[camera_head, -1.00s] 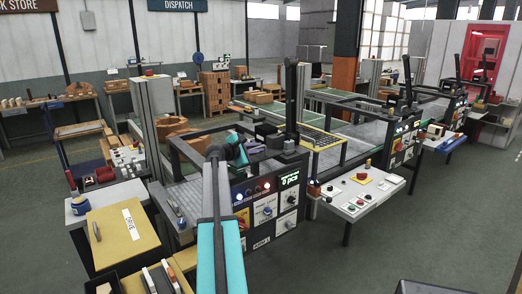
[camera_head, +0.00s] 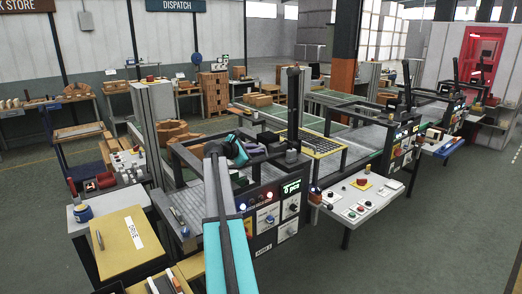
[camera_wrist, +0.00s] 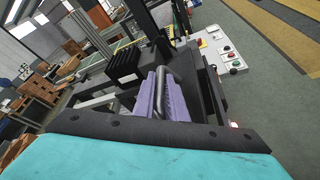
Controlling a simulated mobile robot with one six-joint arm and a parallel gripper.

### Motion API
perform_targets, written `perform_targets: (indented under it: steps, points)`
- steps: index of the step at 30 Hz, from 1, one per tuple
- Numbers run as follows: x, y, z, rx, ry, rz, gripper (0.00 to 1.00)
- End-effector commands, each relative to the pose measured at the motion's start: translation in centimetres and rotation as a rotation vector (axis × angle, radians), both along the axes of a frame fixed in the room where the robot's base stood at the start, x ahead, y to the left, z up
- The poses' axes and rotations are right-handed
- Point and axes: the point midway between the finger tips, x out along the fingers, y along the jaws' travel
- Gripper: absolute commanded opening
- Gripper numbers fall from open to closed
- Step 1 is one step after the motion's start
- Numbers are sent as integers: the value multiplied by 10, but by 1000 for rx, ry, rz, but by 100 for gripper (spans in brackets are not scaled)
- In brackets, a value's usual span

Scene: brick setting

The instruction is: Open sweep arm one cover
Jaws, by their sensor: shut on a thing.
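My gripper (camera_head: 262,147) reaches over the near machine labelled ARM 1 (camera_head: 264,241), by the black parts on its top edge. In the wrist view, the purple fingers of my gripper (camera_wrist: 165,92) are closed around a dark rounded bar (camera_wrist: 163,78), which looks like a handle. A black ribbed block (camera_wrist: 122,64) sits just left of the fingers. A dark panel (camera_wrist: 207,97) lies just to their right. I cannot tell which dark part is the cover, or whether it is raised, as my gripper and wrist hide much of it.
A black post (camera_head: 292,112) stands just right of my gripper. A white control table (camera_head: 345,214) with buttons and knobs is to the right. A yellow-topped bench (camera_head: 118,250) is at the left. Black frame rails (camera_head: 185,158) border the machine bed. Grey floor is open at lower right.

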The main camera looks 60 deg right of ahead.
Motion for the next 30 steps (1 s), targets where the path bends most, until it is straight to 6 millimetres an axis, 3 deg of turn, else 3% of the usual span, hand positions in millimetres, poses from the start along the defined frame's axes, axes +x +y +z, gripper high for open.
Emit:
perform_targets:
  steps: [7,8,10,11,30]
  points:
    - [2,3,0,-1,2,1,0]
    - [2,3,0,-1,2,1,17]
    - [4,4,0,-1,1,3,28]
    - [5,5,0,-1,2,5,29]
    - [12,14,2,-3,0,13,29]
